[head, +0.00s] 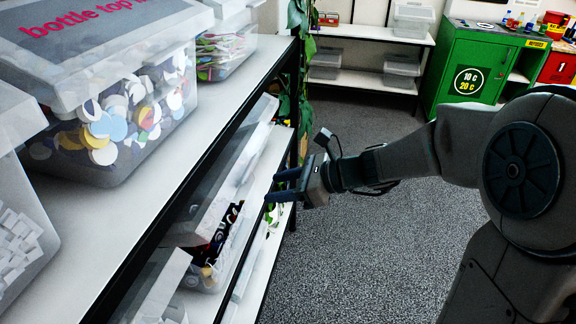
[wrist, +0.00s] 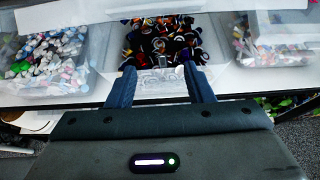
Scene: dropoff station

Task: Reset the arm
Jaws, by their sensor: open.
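My gripper (head: 279,186) is open and empty, reaching left to the edge of the lower shelf in the head view. In the wrist view, its two dark blue fingers (wrist: 160,85) stand apart. They point at a clear bin of dark, colourful bottle tops (wrist: 162,42) on the shelf. I cannot tell whether the fingertips touch the bin. My arm (head: 440,150) stretches in from the right side of the head view.
A white shelf unit (head: 215,130) fills the left, holding a large clear bin of bottle tops (head: 110,130) on top. A green cabinet (head: 475,70) and back shelves (head: 365,80) stand behind. Grey carpet (head: 350,260) is clear below my arm. A leafy plant (head: 303,100) hangs at the shelf's end.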

